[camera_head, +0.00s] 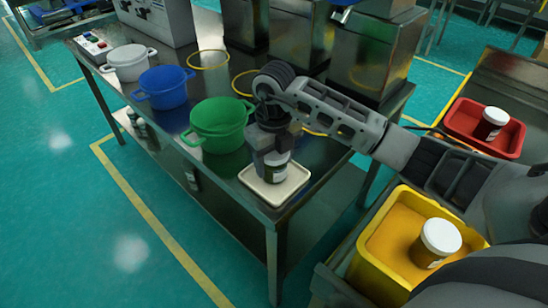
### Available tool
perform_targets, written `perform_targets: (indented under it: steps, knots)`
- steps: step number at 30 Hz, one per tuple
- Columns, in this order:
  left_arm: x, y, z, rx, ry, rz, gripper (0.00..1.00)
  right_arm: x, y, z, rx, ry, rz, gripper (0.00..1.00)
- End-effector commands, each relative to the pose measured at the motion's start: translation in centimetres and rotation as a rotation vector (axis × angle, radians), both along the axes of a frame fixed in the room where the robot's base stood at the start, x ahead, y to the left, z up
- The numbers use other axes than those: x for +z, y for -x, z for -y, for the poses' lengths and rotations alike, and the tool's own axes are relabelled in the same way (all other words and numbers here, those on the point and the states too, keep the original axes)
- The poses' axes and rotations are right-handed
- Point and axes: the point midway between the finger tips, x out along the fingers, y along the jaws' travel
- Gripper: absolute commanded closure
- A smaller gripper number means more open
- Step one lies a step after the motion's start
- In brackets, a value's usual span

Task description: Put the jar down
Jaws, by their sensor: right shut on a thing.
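A jar (276,174) with a dark label band stands out below my right gripper (270,155), over a cream square tray (291,189) at the near corner of the metal table. The gripper is shut on the jar from above and hides its upper part. The jar's base is at the tray's floor; I cannot tell whether it touches. My left gripper is not in view.
Green (221,138), blue (166,96) and white (132,69) pots stand along the metal table (215,170). A yellow bin (385,274) with a white-lidded jar (437,243) and a red bin (468,137) with another jar (492,123) are at the right.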

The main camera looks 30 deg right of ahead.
Motion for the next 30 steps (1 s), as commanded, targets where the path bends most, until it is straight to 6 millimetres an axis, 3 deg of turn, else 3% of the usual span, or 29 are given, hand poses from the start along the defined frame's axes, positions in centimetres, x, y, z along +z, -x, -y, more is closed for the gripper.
perform_targets:
  steps: [3,4,6,14,19,30]
  knots:
    - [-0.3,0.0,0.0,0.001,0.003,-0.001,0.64,-0.4,0.0,0.0,0.000,0.000,0.001,0.68]
    - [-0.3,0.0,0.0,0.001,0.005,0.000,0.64,-0.4,0.0,0.0,0.000,0.000,0.000,0.40]
    - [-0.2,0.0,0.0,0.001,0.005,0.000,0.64,-0.3,0.0,0.0,0.000,0.000,0.000,0.21]
    - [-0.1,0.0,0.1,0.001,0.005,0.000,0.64,-0.2,0.0,0.0,0.000,0.000,0.000,0.21]
    - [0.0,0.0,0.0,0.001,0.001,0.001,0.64,0.9,0.0,0.0,0.001,0.001,0.002,0.21]
    - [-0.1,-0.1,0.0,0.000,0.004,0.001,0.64,8.6,-0.1,0.0,0.000,0.001,0.005,0.21]
